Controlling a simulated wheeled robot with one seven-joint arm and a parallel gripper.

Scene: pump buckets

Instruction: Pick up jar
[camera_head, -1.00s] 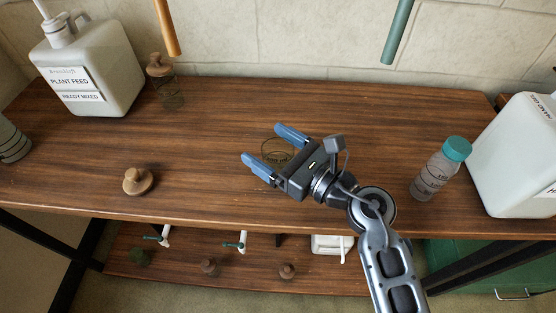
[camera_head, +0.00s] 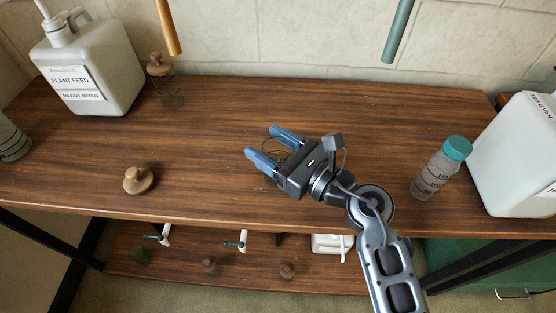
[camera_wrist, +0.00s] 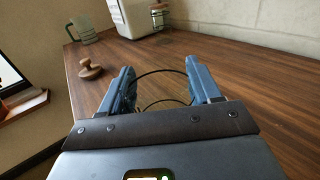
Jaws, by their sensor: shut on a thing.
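A clear, open-topped glass jar (camera_wrist: 163,104) stands between the blue fingers of my gripper (camera_wrist: 166,78) in the wrist view. Only its thin dark rim and faint outline show, and the wood is visible through it. In the head view my gripper (camera_head: 266,144) is shut on the jar (camera_head: 284,148) over the middle of the upper shelf. My gripper's body hides much of the jar. I cannot tell whether its base is touching the shelf.
A wooden lid (camera_head: 138,180) lies on the wooden shelf (camera_head: 215,120) at left. A corked jar (camera_head: 167,88) and a plant feed pump bottle (camera_head: 90,68) stand at back left. A teal-capped bottle (camera_head: 438,170) and a white jug (camera_head: 518,150) stand at right.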

